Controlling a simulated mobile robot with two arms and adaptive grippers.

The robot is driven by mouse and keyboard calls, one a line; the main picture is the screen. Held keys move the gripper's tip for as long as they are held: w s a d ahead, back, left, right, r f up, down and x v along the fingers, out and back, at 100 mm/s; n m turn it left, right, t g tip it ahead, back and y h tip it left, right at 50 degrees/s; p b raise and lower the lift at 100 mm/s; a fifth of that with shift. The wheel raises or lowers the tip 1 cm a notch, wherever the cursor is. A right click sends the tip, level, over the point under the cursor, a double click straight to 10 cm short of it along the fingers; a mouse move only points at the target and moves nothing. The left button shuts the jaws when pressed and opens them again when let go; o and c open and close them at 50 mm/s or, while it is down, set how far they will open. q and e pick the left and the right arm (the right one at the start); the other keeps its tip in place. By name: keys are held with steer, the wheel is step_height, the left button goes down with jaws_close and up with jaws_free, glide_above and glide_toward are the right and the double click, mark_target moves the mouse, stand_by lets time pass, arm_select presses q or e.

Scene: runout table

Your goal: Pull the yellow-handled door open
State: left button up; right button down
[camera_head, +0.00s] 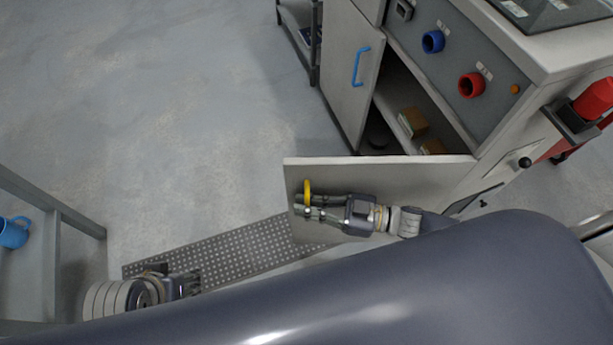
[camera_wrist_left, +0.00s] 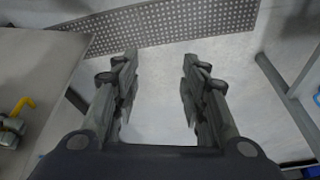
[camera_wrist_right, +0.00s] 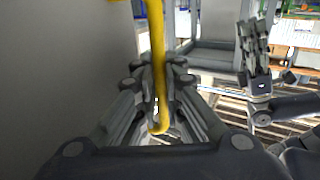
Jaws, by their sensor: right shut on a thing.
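The door (camera_head: 400,179) with the yellow handle (camera_head: 307,190) stands swung out from the cabinet, and the inside of the cabinet shows behind it. My right gripper (camera_head: 306,205) is shut on the yellow handle at the door's free edge. In the right wrist view the yellow handle (camera_wrist_right: 157,70) runs between the fingers (camera_wrist_right: 158,105), with the door's grey face at the left. My left gripper (camera_head: 192,283) is at the lower left in the head view, away from the door. In the left wrist view its fingers (camera_wrist_left: 158,80) are apart with nothing between them.
A second door (camera_head: 350,75) with a blue handle (camera_head: 361,67) also stands open. Boxes (camera_head: 413,122) lie inside the cabinet. Its panel carries a blue knob (camera_head: 433,42) and a red knob (camera_head: 471,85). A perforated floor plate (camera_head: 230,252) lies below. Open floor spreads at the left.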

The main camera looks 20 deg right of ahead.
arm_select(q)
steer(key=shift+w+f+p, duration=0.1)
steer(key=shift+f+p, duration=0.05)
steer(key=shift+p, duration=0.15)
arm_select(e)
steer(key=s+n+g+y, duration=0.1)
steer(key=s+n+g, duration=0.1)
steer(key=s, duration=0.4)
steer(key=shift+g, duration=0.5)
steer(key=shift+a, duration=0.1)
arm_select(q)
steer(key=shift+w, duration=0.1)
arm_select(e)
steer(key=c, duration=2)
jaws_free()
arm_select(q)
steer(key=shift+d, duration=0.1)
arm_select(e)
steer(key=shift+o, duration=0.2)
steer(key=shift+s, duration=0.1)
steer(key=v, duration=1.2)
